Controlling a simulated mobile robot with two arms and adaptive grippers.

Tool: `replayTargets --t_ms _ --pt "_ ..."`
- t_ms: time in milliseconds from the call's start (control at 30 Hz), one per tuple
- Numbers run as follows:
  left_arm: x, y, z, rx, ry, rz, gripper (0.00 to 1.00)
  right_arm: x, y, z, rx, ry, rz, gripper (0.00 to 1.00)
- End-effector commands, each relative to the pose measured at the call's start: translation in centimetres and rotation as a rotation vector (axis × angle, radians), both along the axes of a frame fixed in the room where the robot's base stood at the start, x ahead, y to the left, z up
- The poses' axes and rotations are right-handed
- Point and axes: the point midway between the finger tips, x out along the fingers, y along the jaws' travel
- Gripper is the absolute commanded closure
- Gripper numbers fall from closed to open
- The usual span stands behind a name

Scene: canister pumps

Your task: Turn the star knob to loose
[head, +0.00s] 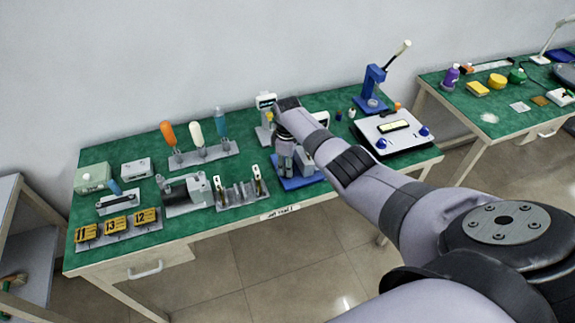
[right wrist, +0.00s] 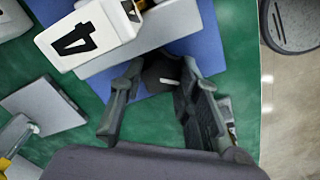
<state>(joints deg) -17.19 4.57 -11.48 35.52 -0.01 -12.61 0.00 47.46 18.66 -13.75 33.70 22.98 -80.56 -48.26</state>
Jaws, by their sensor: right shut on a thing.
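My right gripper (head: 285,165) reaches down over a pump-like device on a blue base plate (head: 300,184) at the table's front. In the right wrist view, the right gripper (right wrist: 161,72) has its fingers on both sides of a dark star knob (right wrist: 155,76) with a small light pin or mark. It is shut on the knob, which the fingers partly hide. The knob itself is hidden in the head view. My left gripper is out of view.
A small rack (head: 242,194) stands left of the device, with a grey vise-like tool (head: 185,193) beyond it. A balance-like tray (head: 392,133) and a blue lever press (head: 372,90) stand to the right. Yellow number tags (head: 116,225) lie at the left front.

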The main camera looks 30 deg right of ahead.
Motion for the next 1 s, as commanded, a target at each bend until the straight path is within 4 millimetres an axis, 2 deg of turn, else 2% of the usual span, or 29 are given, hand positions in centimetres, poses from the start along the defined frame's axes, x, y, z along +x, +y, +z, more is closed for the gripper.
replayTargets --t_ms 500,733,1000 --pt "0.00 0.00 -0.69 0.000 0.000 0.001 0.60 0.10 -0.06 0.05 -0.001 -0.003 0.451 0.98" --pt "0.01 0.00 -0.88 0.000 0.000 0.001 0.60 0.11 -0.02 0.06 -0.001 -0.003 0.576 0.98" --pt "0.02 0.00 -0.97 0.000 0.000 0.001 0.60 0.12 -0.02 0.09 -0.001 -0.003 0.644 0.98"
